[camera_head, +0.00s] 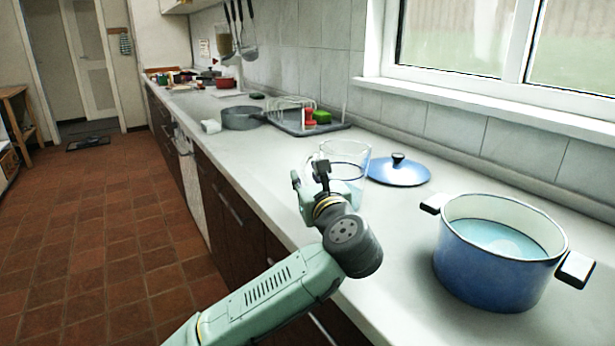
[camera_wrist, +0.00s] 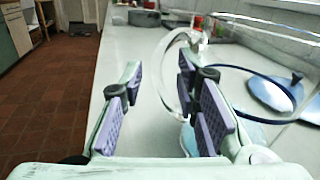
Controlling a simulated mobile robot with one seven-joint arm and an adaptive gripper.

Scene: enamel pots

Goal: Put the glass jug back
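The clear glass jug (camera_head: 350,163) stands upright on the counter, with pale bluish content low in it. My gripper (camera_head: 310,176) is just left of the jug in the head view and partly covers its handle side. In the wrist view my gripper (camera_wrist: 159,72) is open, its two purple-padded fingers well apart. The curved handle of the jug (camera_wrist: 167,75) shows between the fingers, nearer the right one. I cannot tell whether they touch. The jug's body lies beyond the right finger, partly hidden by it.
A blue enamel pot (camera_head: 493,283) with pale blue content stands open at the right. A dish rack (camera_head: 300,126) and a grey pan (camera_head: 241,120) stand farther back. The counter's left edge runs beneath my arm.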

